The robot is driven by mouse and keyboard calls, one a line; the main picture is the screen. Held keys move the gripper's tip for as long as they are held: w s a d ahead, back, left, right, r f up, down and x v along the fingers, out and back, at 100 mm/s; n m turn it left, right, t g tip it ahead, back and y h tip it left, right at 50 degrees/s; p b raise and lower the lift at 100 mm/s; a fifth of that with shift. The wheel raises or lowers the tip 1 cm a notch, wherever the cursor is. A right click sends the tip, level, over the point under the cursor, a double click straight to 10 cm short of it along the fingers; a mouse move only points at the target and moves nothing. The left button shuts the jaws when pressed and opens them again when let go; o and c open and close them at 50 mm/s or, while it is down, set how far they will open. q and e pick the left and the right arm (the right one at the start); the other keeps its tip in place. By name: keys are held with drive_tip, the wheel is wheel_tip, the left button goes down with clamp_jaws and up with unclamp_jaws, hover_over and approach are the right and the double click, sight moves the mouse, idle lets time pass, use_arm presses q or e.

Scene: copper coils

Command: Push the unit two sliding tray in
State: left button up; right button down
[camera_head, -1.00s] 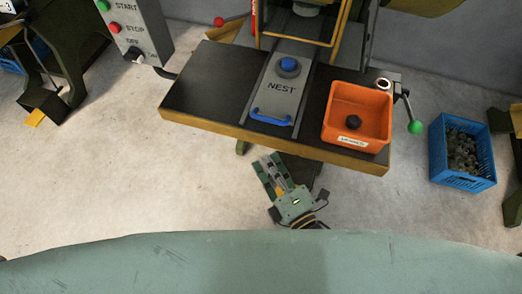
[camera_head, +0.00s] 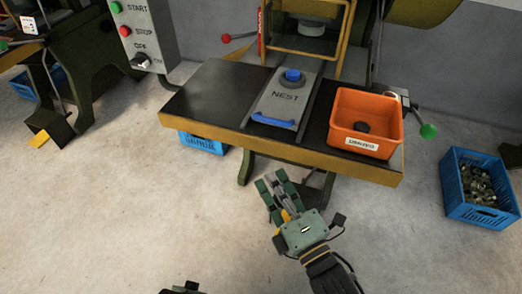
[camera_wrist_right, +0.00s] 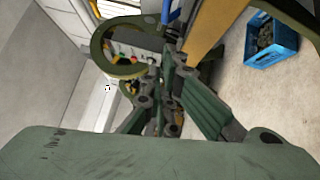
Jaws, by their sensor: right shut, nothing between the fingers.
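The grey sliding tray (camera_head: 268,103), marked NEST, sticks out over the black press table between two dark rails. It has a blue handle (camera_head: 274,124) at its front edge and a blue round piece (camera_head: 292,76) on top. My right gripper (camera_head: 270,182) is shut and empty, below and in front of the table's yellow front edge, apart from the handle. In the right wrist view its fingers (camera_wrist_right: 168,62) are together, with part of the blue handle (camera_wrist_right: 167,10) beyond them. A dark part at the bottom edge, likely my left gripper (camera_head: 182,289), is mostly cut off.
An orange bin (camera_head: 378,106) with a dark round piece stands on the table right of the tray. A green-knobbed lever (camera_head: 428,131) juts out at the right. A control box (camera_head: 146,35) stands left. A filled blue crate (camera_head: 455,202) is on the floor at right.

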use_arm(q)
drive_tip(key=shift+w+r, duration=0.6)
drive_tip(key=shift+r, duration=0.3)
use_arm(e)
drive_tip(key=x, duration=0.4)
drive_tip(key=w+d+x, duration=0.1)
drive_tip(key=x, duration=0.3)
drive_tip(key=d+x, duration=0.1)
drive_tip(key=x, duration=0.3)
drive_tip(key=shift+w+r, duration=0.1)
drive_tip(key=shift+w, duration=0.4)
drive_tip(key=w, duration=0.1)
drive_tip(key=w+d, duration=0.1)
drive_tip(key=w, duration=0.2)
drive_tip(key=shift+w+d, duration=0.25)
use_arm(q)
drive_tip(key=shift+s+f, duration=0.35)
drive_tip(key=shift+f, duration=0.05)
use_arm(e)
drive_tip(key=shift+s, duration=0.1)
use_arm(q)
drive_tip(key=shift+r, duration=0.1)
use_arm(e)
drive_tip(key=shift+s, duration=0.1)
